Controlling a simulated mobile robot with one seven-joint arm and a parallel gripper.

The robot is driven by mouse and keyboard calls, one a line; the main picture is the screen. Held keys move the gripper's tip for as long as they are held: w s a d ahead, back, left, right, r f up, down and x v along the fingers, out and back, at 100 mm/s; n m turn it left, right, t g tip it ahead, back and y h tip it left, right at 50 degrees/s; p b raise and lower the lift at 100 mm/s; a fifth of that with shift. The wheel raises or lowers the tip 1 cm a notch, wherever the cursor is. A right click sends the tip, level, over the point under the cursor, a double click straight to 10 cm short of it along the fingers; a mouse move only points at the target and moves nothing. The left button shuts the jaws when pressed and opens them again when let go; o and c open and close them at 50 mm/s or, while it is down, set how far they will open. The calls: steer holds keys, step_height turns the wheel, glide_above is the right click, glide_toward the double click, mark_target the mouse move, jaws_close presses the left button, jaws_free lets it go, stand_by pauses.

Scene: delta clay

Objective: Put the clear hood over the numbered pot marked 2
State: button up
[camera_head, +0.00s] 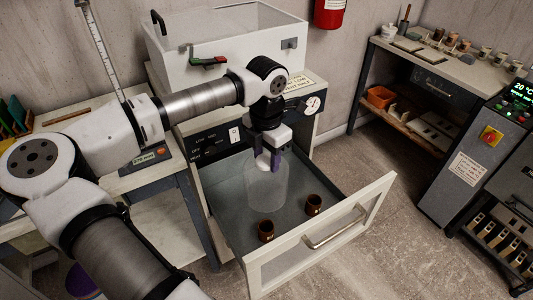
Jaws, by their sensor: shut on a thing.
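My gripper (269,162) points down over the open drawer and is shut on the top of the clear hood (266,187). The hood is a see-through upright cylinder, and no pot shows inside it. One brown pot (265,231) stands on the drawer floor in front of the hood. Another brown pot (314,204) stands to the right of the hood. Both pots look apart from it. The numbers on the pots are too small to read. I cannot tell whether the hood's lower rim touches the drawer floor.
The drawer (229,196) is pulled out, with a raised pale front (323,240) and a bar handle. A white cabinet with a clear lid (222,45) stands behind it. A bench (149,178) is on the left. A shelf table (445,66) and a control unit (475,155) are on the right.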

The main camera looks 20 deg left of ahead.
step_height(320, 180, down, 14)
steer(key=b, duration=1.2)
steer(key=shift+w+f, duration=0.15)
steer(key=shift+w, duration=0.05)
steer(key=shift+f, duration=0.1)
step_height(320, 180, down, 10)
steer(key=b, duration=0.6)
steer(key=o, duration=1.4)
steer(key=shift+c, duration=0.2)
